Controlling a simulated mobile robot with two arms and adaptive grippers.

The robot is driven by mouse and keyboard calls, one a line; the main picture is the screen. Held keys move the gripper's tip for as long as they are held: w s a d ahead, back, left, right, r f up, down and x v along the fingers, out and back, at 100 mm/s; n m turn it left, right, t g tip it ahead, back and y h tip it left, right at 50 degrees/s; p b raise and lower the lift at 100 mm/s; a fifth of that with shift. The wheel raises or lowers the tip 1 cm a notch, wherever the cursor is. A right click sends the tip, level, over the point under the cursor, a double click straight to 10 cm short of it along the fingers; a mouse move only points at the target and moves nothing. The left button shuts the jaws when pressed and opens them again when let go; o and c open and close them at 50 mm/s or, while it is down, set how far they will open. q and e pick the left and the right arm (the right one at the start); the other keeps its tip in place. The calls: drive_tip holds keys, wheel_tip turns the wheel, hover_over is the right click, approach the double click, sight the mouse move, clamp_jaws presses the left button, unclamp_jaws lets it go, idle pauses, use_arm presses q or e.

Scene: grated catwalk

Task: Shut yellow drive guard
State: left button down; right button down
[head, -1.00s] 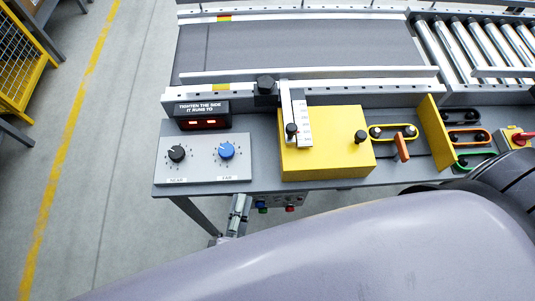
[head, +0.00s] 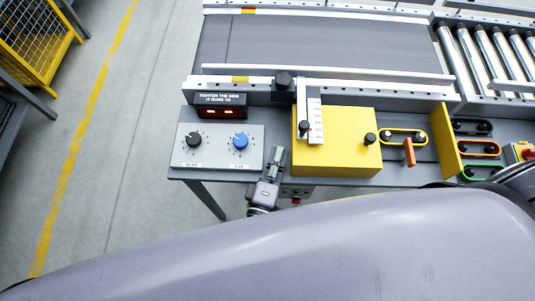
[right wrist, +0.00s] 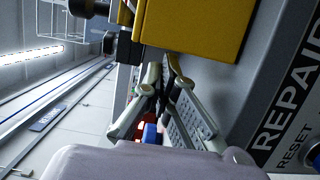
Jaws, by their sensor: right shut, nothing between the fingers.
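A yellow guard box (head: 337,155) sits on the grey bench in front of the belt, with a black knob (head: 369,139) at its right. A yellow upright plate (head: 445,142) stands further right, beyond a yellow belt loop (head: 403,137) and an orange lever (head: 409,152). I cannot tell which yellow part is hinged. My right gripper (head: 277,156) is at the bench's front edge, left of the box, apart from it and empty. In the right wrist view its closed fingers (right wrist: 163,75) point toward the yellow box (right wrist: 190,25). My left gripper is not in view.
A panel with a black knob (head: 193,140) and a blue knob (head: 240,141) lies left of my gripper. A white scale plate (head: 314,120) overlaps the box's left side. Rollers (head: 490,55) are at the upper right.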

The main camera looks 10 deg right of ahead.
drive_tip(key=shift+d, duration=0.15)
drive_tip(key=s+d, duration=0.2)
drive_tip(key=d, duration=0.4)
drive_tip(key=s+d+p, duration=0.1)
drive_tip(key=s+d, duration=0.1)
drive_tip(key=d, duration=0.5)
drive_tip(key=s+d+p, duration=0.1)
drive_tip(key=d, duration=0.6)
drive_tip(key=shift+s, duration=0.4)
